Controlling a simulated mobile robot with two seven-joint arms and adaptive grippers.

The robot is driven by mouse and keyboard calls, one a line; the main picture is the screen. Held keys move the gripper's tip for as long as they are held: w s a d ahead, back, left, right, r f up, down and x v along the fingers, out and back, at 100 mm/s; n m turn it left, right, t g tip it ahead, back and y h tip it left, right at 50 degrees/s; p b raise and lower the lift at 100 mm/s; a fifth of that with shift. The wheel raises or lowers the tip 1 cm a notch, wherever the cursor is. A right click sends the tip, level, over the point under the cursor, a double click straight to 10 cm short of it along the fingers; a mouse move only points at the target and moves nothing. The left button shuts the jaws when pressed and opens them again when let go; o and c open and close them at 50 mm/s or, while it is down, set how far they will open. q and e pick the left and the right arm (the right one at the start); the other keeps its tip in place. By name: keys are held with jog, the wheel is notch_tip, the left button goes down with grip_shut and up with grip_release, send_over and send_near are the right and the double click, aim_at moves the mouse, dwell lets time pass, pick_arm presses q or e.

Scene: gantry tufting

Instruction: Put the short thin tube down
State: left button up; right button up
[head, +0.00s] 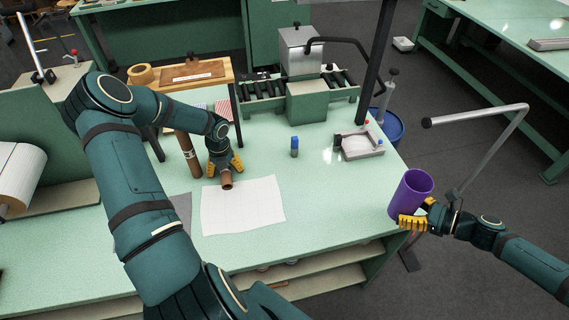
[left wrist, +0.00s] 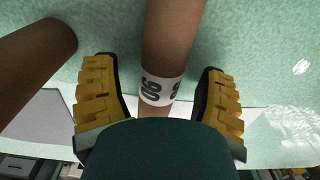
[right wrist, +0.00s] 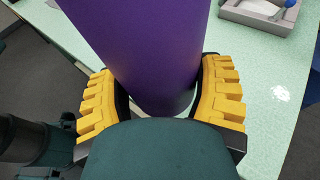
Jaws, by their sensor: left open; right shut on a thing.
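A thin brown tube (head: 227,181) with a white numbered band is between the spread yellow fingers of my left gripper (head: 224,167), near the back edge of the paper sheet. In the left wrist view the tube (left wrist: 172,45) has gaps on both sides, so the gripper is around it but not clamped. Most of it is hidden by the gripper in the head view. A second brown tube (head: 188,155) stands just left of it, also in the left wrist view (left wrist: 35,60). My right gripper (head: 416,213) is shut on a wide purple tube (head: 409,192) at the table's right edge.
A white sheet (head: 243,206) lies on the green table. A small blue-capped bottle (head: 294,147) and a grey tray (head: 360,143) stand to the right. A roller stand (head: 306,98) and a wooden board (head: 190,74) are behind. The table's right front is clear.

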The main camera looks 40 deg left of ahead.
pick_arm(q)
jog(key=shift+c, duration=0.2)
grip_shut()
notch_tip(320, 180, up, 10)
jog(key=shift+f, duration=0.1)
dwell(0.6)
dwell(0.3)
